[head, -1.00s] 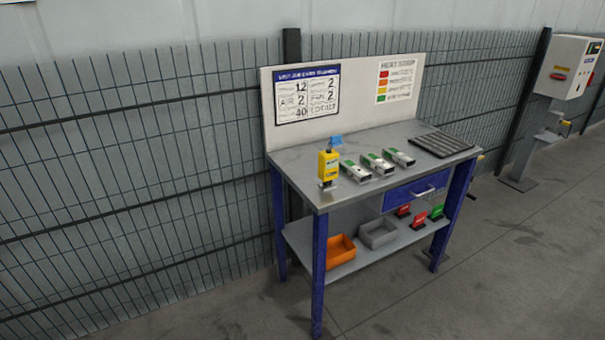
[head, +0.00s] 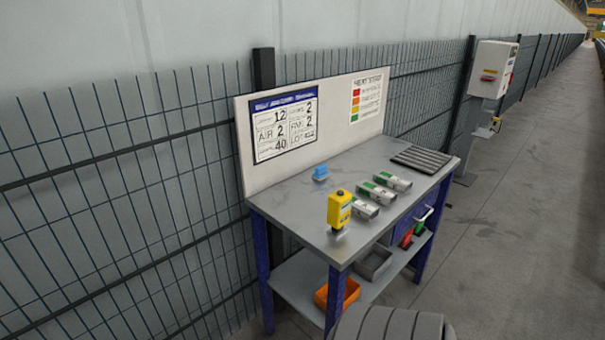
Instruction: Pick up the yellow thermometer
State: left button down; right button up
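The yellow thermometer (head: 339,209) stands upright near the front left corner of the grey-topped table (head: 290,211). It has a dark cap on top and a dark lower end, which seems to sit in a small stand. Nothing covers it. Neither of my grippers shows in the head view. A grey rounded part, apparently of my own arm, comes in at the bottom edge below the table.
Several white and green devices (head: 392,181) lie right of the thermometer, with a small blue object (head: 320,172) behind it. A ribbed dark mat (head: 421,158) lies at the far right. The lower shelf holds an orange bin (head: 346,292) and a grey bin (head: 374,263). A backboard (head: 243,140) closes the rear.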

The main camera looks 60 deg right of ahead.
aim_at(338, 207)
jog(key=z, duration=0.5)
jog(key=i, duration=0.75)
jog(key=z, duration=0.85)
